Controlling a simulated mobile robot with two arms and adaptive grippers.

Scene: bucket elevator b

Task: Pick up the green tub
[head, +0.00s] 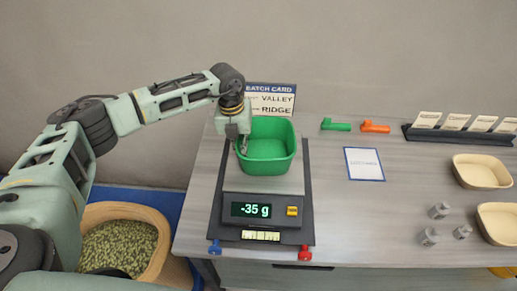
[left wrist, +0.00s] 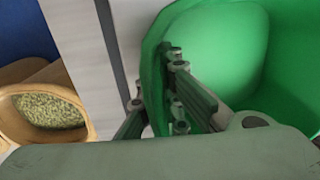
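The green tub (head: 268,147) is upright over the plate of the scale (head: 262,187); I cannot tell whether its base touches the plate. The scale display reads -35 g. My left gripper (head: 242,146) reaches down at the tub's left rim. In the left wrist view the green tub (left wrist: 215,40) fills the right side, and my left gripper (left wrist: 153,85) has one finger inside it and one outside, pinching its wall. The tub looks empty in the parts that show. My right gripper is not in view.
A wooden bin of green pellets (head: 120,245) stands left of the table. A batch card (head: 270,98) stands behind the tub. To the right are green and orange pieces (head: 375,127), a framed card (head: 364,163), small weights (head: 438,211) and beige trays (head: 481,171).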

